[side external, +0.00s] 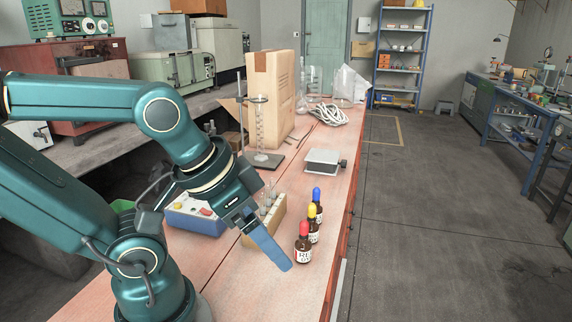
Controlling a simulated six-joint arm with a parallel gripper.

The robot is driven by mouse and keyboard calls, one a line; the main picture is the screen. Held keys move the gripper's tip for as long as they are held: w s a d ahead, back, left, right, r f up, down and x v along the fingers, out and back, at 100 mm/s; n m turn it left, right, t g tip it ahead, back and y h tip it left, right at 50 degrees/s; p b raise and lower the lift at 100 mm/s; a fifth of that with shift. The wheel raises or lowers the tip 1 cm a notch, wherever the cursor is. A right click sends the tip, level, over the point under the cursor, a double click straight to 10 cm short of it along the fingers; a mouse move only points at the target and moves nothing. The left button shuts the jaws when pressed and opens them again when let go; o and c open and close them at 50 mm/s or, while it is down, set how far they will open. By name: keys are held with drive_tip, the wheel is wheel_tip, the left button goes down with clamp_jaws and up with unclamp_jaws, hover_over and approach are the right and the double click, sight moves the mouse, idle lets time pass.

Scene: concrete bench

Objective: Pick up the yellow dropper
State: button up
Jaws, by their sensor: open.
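The yellow dropper (312,222) is a small dark bottle with a yellow bulb and a white label. It stands upright on the bench between two similar bottles. The red-topped dropper (303,246) is in front and partly covers it, and the blue-topped dropper (317,203) is just behind. My gripper (272,248) is open and empty, to the left of the droppers, pointing down and right. One blue finger shows clearly; the other is hidden. The gripper appears apart from the bottles.
A wooden rack (263,222) with glass vials stands left of the droppers, close behind my gripper. A blue-grey box with knobs (197,217) is further left. The bench's right edge is close to the droppers.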

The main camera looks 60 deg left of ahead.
drive_tip(key=c, duration=0.4)
